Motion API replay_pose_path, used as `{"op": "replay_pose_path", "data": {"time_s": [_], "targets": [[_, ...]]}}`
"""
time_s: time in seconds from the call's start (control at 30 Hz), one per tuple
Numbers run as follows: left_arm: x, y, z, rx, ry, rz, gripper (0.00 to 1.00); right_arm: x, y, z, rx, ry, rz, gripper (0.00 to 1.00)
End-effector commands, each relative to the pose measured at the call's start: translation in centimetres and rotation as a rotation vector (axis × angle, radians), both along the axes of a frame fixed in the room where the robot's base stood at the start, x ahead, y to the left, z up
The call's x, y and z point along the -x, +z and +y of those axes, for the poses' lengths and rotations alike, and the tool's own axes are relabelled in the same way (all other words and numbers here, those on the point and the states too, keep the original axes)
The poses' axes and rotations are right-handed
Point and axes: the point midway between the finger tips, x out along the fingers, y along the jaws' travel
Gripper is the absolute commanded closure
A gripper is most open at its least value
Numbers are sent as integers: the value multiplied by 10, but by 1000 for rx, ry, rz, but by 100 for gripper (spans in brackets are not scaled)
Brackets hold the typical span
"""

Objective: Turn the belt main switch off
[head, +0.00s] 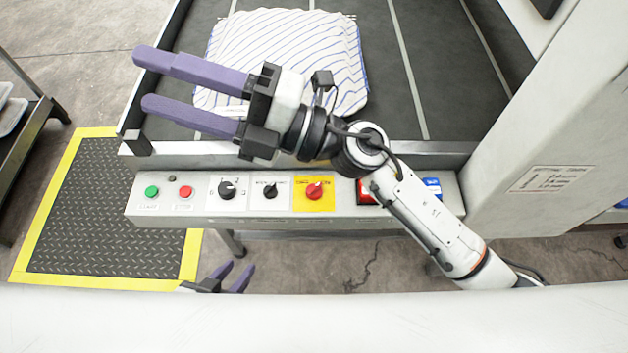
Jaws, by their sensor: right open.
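The control panel (145,208) runs along the front of the conveyor belt (440,95). A red rotary knob (314,191) on a yellow plate (328,204) looks like the main switch. Its lettering is too small to read, so I cannot tell its position. My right gripper (139,79) is open and empty above the belt's left edge, pointing left, up and left of the knob. Its arm crosses the panel just right of the yellow plate. My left gripper (238,270) is small at the bottom, below the panel, with its fingers apart and empty.
A striped pillow cover (345,60) lies on the belt, partly behind my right gripper. The panel also has a green button (152,192), a red button (185,192) and two black knobs (227,189) (270,191). A red item (366,193) is partly hidden by my arm.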

Motion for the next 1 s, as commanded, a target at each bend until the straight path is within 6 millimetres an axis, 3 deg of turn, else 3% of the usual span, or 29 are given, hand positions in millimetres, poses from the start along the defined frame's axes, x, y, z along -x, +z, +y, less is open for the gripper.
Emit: {"op": "replay_pose_path", "data": {"time_s": [0.03,0.13,0.23,0.33,0.4,0.5,0.6,0.77,1.0], "targets": [[-1,1,0,0,0,-1,69,23,-20,22,151,123,-141,50],[-1,2,0,0,0,-1,69,54,-88,33,497,347,-369,50],[0,3,0,0,0,-1,69,47,-160,3,885,512,-529,50],[0,3,1,-1,1,0,69,15,-207,-51,1252,603,-613,50],[0,3,1,0,1,0,69,-11,-220,-90,1469,630,-635,50],[0,3,1,0,1,0,69,-39,-224,-134,1694,640,-634,50],[0,3,1,0,1,1,69,-54,-222,-158,1817,638,-624,50],[1,4,1,-1,2,2,69,-58,-235,-167,1859,640,-613,50],[1,8,2,-2,3,3,69,-57,-278,-166,1854,642,-614,50]]}}
